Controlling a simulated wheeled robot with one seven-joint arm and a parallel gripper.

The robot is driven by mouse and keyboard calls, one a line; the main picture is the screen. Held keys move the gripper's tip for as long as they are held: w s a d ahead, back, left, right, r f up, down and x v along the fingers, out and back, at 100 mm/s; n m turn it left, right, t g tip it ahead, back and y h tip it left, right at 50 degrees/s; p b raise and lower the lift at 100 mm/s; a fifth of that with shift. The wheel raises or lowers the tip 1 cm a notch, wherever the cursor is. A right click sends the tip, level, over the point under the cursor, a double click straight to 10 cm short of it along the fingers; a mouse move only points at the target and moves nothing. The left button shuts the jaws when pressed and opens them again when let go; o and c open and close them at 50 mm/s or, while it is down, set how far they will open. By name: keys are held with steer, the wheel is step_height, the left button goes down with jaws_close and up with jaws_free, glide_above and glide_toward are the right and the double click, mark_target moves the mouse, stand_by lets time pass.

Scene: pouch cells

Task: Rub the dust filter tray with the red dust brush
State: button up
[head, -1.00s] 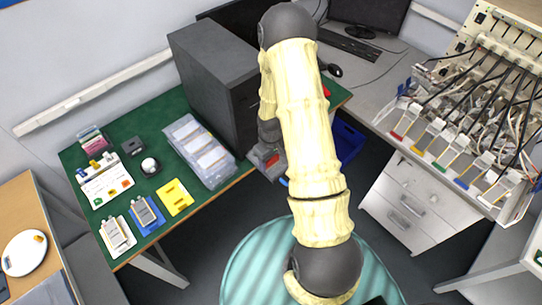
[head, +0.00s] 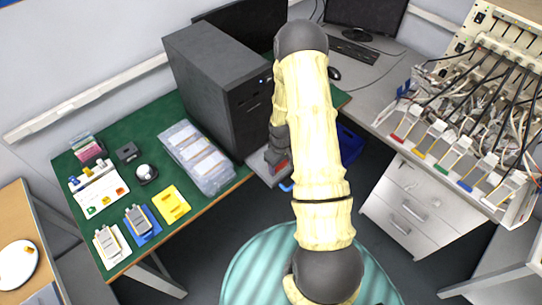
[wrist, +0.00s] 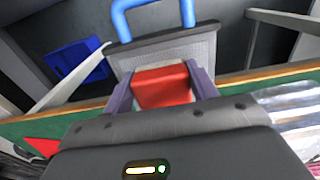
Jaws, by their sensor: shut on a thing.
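The red dust brush (wrist: 163,88) is between the two fingers of my gripper (wrist: 158,70) in the wrist view, and the gripper is shut on it. The dust filter tray (wrist: 190,48) is grey with a pale mesh-like top and a blue handle (wrist: 125,18). It lies just beyond and under the brush; I cannot tell if they touch. In the head view the tray (head: 255,168) sits at the front edge of the green table, its handle towards the room. My gripper (head: 277,160) is over it, and a bit of red shows there.
A black computer tower (head: 215,85) stands close behind the tray. A clear plastic box (head: 198,158) lies to its left on the green mat. A blue bin (head: 350,145) is below to the right. A red thing (wrist: 42,148) lies on the mat in the wrist view.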

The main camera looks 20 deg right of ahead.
mark_target(271, 177)
steer(key=shift+w+d, duration=0.1)
steer(key=shift+d, duration=0.35)
steer(key=shift+w+d+r, duration=0.15)
steer(key=shift+w+d, duration=0.05)
steer(key=shift+d, duration=0.35)
steer(key=shift+d+f, duration=0.2)
steer(key=shift+w+d+r, duration=0.1)
steer(key=shift+w+d, duration=0.1)
steer(key=shift+d, duration=0.25)
steer(key=shift+s+a, duration=0.1)
steer(key=shift+a, duration=0.7)
steer(key=shift+s+a+b, duration=0.1)
steer(key=shift+s+a, duration=0.3)
steer(key=shift+a, duration=0.6)
steer(key=shift+s+a+b, duration=0.1)
steer(key=shift+s+a, duration=0.3)
steer(key=shift+a, duration=0.6)
steer(key=shift+s+a+b, duration=0.1)
steer(key=shift+s+a, duration=0.3)
steer(key=shift+a, duration=0.6)
steer(key=shift+a+r+p, duration=0.2)
steer(key=shift+p, duration=0.1)
step_height(271, 177, up, 4)
steer(key=shift+w+d+r+p, duration=0.1)
steer(key=shift+p, duration=1.1)
steer(key=shift+r+p, duration=1.25)
steer(key=shift+r, duration=0.55)
